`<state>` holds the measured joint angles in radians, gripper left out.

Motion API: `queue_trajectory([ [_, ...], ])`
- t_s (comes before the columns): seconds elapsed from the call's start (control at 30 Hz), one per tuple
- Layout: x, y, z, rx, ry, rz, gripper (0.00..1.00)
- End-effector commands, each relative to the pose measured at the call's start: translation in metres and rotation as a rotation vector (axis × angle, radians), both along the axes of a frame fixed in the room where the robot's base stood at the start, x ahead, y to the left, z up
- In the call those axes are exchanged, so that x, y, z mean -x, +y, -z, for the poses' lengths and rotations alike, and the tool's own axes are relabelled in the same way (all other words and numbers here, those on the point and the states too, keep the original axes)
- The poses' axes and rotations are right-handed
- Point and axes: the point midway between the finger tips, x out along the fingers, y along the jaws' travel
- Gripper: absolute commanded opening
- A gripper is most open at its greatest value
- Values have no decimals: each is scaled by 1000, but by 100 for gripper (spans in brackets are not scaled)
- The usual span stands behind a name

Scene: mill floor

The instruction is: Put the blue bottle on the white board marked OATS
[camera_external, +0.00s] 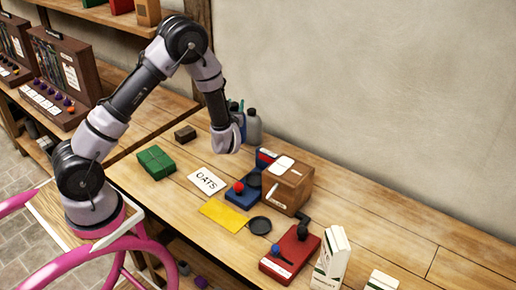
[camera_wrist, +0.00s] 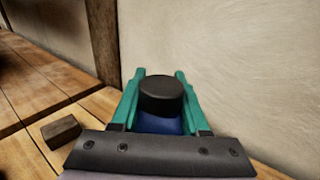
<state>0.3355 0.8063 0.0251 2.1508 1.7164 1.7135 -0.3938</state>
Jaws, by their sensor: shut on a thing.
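The blue bottle shows in the wrist view as a blue body (camera_wrist: 160,124) under a dark round cap (camera_wrist: 161,95). My gripper (camera_wrist: 160,88) has its teal fingers on either side of the bottle and is shut on it. In the external view my gripper (camera_external: 238,108) is at the back of the bench near the wall, and the arm hides most of the bottle. I cannot tell whether the bottle touches the bench. The white board marked OATS (camera_external: 207,180) lies flat on the bench, nearer the front, with nothing on it.
A grey bottle (camera_external: 254,126) stands just right of my gripper. A brown block (camera_external: 185,133), green box (camera_external: 156,162), yellow sheet (camera_external: 223,215), blue device with a red knob (camera_external: 243,195) and brown wooden box (camera_external: 288,184) are around the board. A red device (camera_external: 290,254) sits farther right.

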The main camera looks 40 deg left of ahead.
Motion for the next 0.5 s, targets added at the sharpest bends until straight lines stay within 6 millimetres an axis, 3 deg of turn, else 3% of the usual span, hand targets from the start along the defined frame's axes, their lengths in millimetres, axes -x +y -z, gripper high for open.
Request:
queue_trajectory([
  [0.3, 112, 5, -5, -1, 8, -326, 0],
  [0.5, 166, 10, -11, -11, -3, -475, 0],
])
